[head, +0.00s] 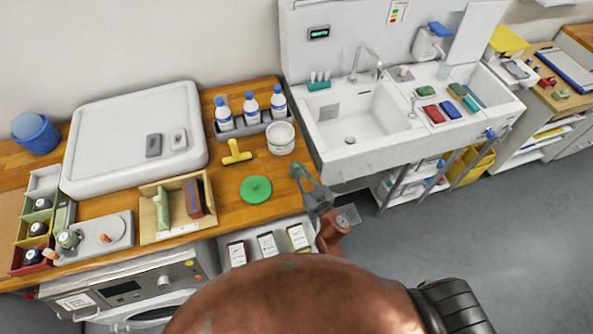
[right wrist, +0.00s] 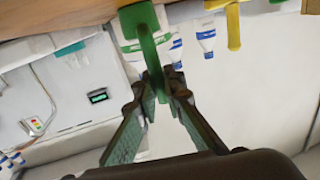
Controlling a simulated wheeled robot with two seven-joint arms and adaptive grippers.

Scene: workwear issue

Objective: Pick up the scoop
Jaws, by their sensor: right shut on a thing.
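My right gripper (head: 299,168) is over the counter's right end, beside the sink. In the right wrist view its fingers (right wrist: 160,90) are closed around the narrow handle of a bright green tool, which I take for the scoop (right wrist: 141,22). The wider end of the scoop points to the top of that view, by the wooden counter. In the head view the scoop is hard to tell from the fingers. I cannot tell whether it touches the counter. My left gripper is not in view.
A green disc (head: 256,190) lies left of the gripper. A white tub (head: 280,138), a yellow T-shaped tool (head: 236,152) and bottles (head: 250,105) stand behind. The sink (head: 355,120) is to the right. An open wooden box (head: 150,235) is further left.

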